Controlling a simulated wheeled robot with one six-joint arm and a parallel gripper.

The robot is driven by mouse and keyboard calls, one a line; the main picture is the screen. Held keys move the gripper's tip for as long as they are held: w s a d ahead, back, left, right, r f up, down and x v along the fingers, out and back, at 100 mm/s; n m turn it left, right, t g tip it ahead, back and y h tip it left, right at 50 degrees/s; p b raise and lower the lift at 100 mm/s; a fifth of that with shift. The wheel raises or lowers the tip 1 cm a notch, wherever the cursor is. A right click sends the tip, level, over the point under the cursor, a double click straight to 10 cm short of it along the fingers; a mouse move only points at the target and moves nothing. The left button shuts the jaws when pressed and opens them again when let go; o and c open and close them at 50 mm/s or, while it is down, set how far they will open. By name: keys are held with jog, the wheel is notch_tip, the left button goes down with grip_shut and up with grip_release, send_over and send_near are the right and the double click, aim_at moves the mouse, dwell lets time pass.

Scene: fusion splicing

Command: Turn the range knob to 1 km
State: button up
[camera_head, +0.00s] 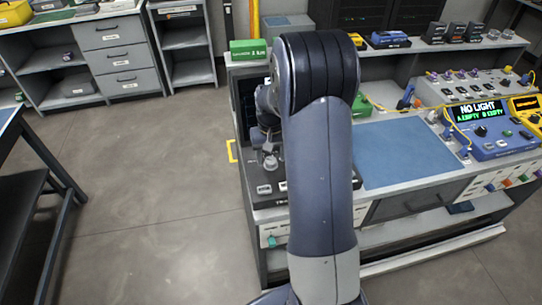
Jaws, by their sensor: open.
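My arm stands across the middle of the view and hides much of the left end of the bench. My gripper (270,163) is small and partly hidden left of the arm; it points down over a dark instrument (262,199) with pale buttons along its front edge. The start of a label, "TR", shows on that front, and the rest is behind my arm. I cannot make out the range knob or its setting. I see nothing held in the gripper, and I cannot tell whether it touches the instrument.
A blue mat (405,153) lies clear on the bench right of my arm. A blue tester (490,128) reading "NO LIGHT" and a yellow meter (525,105) stand at the right. A green box (248,49) stands at the back left. Open floor (150,200) lies to the left.

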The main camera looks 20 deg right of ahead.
jog(key=shift+f, duration=0.35)
jog(key=shift+c, duration=0.4)
jog(key=c, duration=0.9)
